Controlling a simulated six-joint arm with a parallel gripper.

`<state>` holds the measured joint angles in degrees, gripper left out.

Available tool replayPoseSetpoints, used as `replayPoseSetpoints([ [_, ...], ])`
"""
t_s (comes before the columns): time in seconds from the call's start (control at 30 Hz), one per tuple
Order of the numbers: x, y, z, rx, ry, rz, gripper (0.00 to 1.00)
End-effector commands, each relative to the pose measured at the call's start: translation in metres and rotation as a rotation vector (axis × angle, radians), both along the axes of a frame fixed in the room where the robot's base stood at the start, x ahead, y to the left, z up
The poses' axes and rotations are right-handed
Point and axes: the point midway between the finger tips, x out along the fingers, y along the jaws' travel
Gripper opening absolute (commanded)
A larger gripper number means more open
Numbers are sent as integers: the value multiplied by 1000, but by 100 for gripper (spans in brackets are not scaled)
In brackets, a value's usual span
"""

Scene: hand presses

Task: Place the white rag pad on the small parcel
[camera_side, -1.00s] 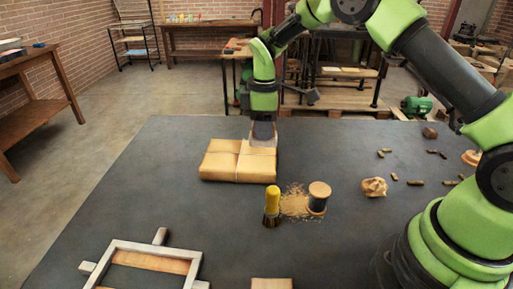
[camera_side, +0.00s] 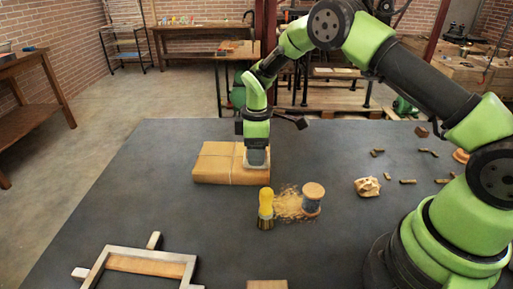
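The small parcel (camera_side: 218,164) is a flat tan paper package tied with string, lying on the dark table left of the middle. My gripper (camera_side: 257,158) points down at the parcel's right end. A pale patch, likely the white rag pad (camera_side: 257,168), shows around and just below the fingertips. Its outline is small and partly hidden by the gripper. I cannot tell whether the pad is gripped or only lies under the fingers, nor whether it touches the parcel. The finger gap does not show.
A yellow-handled brush (camera_side: 265,207) and a wood-topped cylinder (camera_side: 312,198) stand in front, with sawdust between them. A crumpled tan lump (camera_side: 367,187) and several small brass-coloured pieces lie to the right. A wooden frame (camera_side: 145,263) lies front left. The table's left side is clear.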

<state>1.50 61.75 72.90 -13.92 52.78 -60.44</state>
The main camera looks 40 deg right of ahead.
Motion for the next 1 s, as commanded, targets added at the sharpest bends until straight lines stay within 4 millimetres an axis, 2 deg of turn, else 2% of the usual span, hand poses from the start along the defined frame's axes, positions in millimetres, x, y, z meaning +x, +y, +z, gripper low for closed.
replayPoseSetpoints([
  [0.23,0,0,2,0,0,0,59],
  [0.33,1,0,10,-1,-4,1,59],
  [0.8,1,0,104,-1,-4,0,59],
  [1.0,0,0,122,-1,-1,1,59],
])
